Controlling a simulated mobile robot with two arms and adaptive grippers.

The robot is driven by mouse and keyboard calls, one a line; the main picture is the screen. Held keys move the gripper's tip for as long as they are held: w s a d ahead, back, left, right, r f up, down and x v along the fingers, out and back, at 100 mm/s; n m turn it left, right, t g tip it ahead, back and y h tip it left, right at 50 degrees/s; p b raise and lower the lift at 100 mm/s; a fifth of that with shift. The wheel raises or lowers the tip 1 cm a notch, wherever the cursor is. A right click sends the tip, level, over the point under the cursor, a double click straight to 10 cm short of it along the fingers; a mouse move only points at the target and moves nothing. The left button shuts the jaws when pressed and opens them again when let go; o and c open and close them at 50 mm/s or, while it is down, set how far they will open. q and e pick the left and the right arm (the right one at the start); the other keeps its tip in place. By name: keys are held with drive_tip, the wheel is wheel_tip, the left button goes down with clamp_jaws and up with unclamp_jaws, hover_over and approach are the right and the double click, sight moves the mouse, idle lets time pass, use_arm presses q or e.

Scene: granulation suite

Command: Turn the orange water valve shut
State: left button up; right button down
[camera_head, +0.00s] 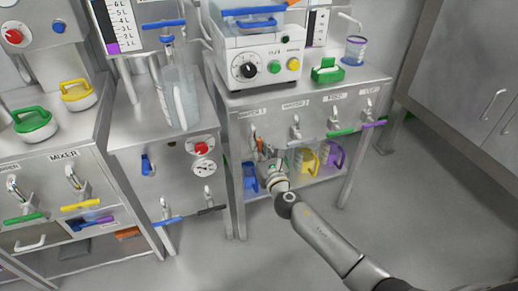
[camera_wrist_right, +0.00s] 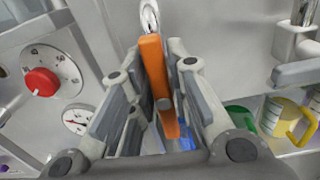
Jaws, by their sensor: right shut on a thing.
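The orange water valve handle (camera_wrist_right: 158,85) stands nearly upright in the right wrist view, hanging below a chrome tap (camera_wrist_right: 149,18). My right gripper (camera_wrist_right: 160,105) has its fingers on both sides of the handle and is shut on it. In the head view my right gripper (camera_head: 266,157) is at the front of the middle-right cabinet, at its leftmost tap. Only a sliver of orange shows there, as the gripper hides most of the handle. My left gripper is not in view.
Blue (camera_head: 249,176), yellow (camera_head: 304,161) and purple (camera_head: 334,154) handled containers stand on the shelf under the taps. A green-handled tap (camera_head: 340,131) is to the right. A red knob (camera_wrist_right: 41,82) and a gauge (camera_wrist_right: 76,119) are on the neighbouring cabinet. The floor at right is clear.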

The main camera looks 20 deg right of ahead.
drive_tip(key=shift+m, duration=0.5)
drive_tip(key=shift+d+m, duration=0.1)
drive_tip(key=shift+m, duration=0.2)
drive_tip(key=m, duration=0.1)
drive_tip(key=m+b, duration=0.1)
drive_tip(key=shift+d+f+m, duration=0.15)
drive_tip(key=shift+m, duration=0.15)
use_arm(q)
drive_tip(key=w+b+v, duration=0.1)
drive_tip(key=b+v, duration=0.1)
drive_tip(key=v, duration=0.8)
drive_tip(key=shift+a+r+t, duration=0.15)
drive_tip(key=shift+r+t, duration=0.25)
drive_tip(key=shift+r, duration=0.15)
use_arm(e)
drive_tip(key=shift+d+f+m, duration=0.2)
drive_tip(key=shift+f+m, duration=0.05)
drive_tip(key=shift+m, duration=1.95)
drive_tip(key=shift+d+f+m, duration=0.15)
drive_tip(key=shift+f+m, duration=0.05)
drive_tip(key=shift+m, duration=2)
drive_tip(key=shift+d+f+m, duration=0.2)
drive_tip(key=shift+f+m, duration=0.05)
drive_tip(key=shift+m, duration=1.95)
